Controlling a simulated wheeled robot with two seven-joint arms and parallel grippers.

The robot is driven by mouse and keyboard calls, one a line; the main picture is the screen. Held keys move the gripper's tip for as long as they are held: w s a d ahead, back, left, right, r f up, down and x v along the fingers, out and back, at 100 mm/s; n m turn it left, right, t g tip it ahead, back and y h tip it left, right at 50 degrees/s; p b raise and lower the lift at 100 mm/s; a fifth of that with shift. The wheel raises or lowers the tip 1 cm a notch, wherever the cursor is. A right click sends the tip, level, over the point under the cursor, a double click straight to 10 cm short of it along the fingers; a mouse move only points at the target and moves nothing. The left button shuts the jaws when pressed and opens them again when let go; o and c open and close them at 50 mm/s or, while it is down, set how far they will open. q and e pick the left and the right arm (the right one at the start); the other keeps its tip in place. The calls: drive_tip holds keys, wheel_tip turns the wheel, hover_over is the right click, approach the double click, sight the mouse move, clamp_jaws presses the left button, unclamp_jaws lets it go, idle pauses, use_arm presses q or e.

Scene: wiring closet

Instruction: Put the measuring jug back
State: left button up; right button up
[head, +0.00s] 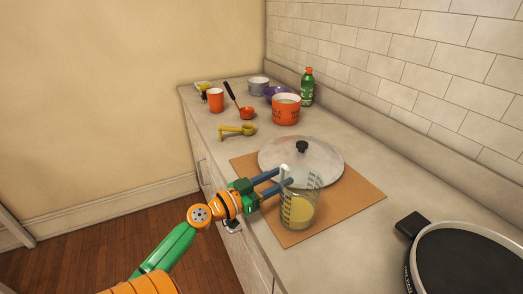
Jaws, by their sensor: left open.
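The measuring jug (299,210) is clear, with dark markings and yellow contents low inside. It stands upright on a brown board (347,204) on the counter, in front of a glass lid. My left gripper (283,176) is at the jug's upper left side, with its blue fingers pointing at the rim. Its jaws are open. A pale tip shows by the rim; I cannot tell whether the fingers touch the jug. My right gripper is not in view.
The glass lid (318,158) with a black knob lies behind the jug. A black pan (470,258) is at front right. A yellow squeezer (238,130), red ladle (246,113), orange cup (216,101), orange pot (286,111) and green bottle (307,88) stand farther back.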

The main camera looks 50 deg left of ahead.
use_arm(q)
drive_tip(key=s+a+b, duration=0.1)
drive_tip(key=s+b, duration=0.2)
drive_tip(key=s, duration=0.7)
drive_tip(key=shift+s+a+b, duration=0.15)
drive_tip(key=shift+s+b, duration=0.15)
drive_tip(key=shift+b, duration=0.1)
